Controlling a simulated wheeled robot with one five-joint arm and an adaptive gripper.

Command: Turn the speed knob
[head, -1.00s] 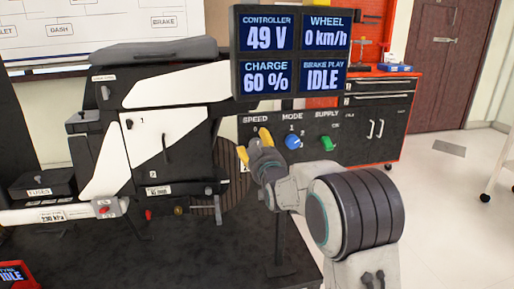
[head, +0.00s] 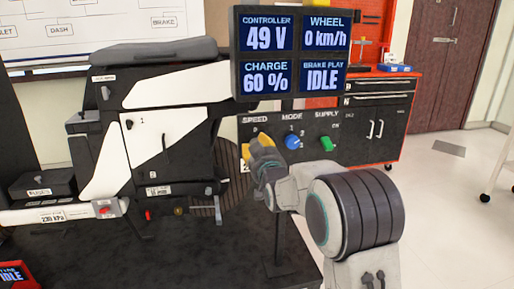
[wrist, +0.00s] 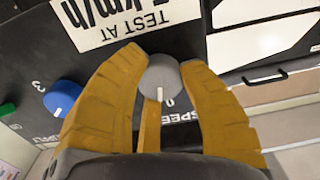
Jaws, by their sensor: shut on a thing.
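The speed knob (wrist: 164,80) is a grey round knob with a white pointer line. In the wrist view the line points to the 0 mark, beside the upside-down SPEED label. My gripper (wrist: 166,66) has its yellow fingers on both sides of this knob and is shut on it. In the head view my gripper (head: 254,144) is at the control panel (head: 265,123) under the SPEED label and hides the knob. The display (head: 292,52) above reads 49 V, wheel 0 km/h, charge 60 % and brake play IDLE.
Right of my gripper in the head view are the blue mode knob (head: 293,142) and the green supply knob (head: 326,143). The black and white scooter body (head: 150,130) stands to the left. The dark bench top (head: 140,262) in front is mostly clear.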

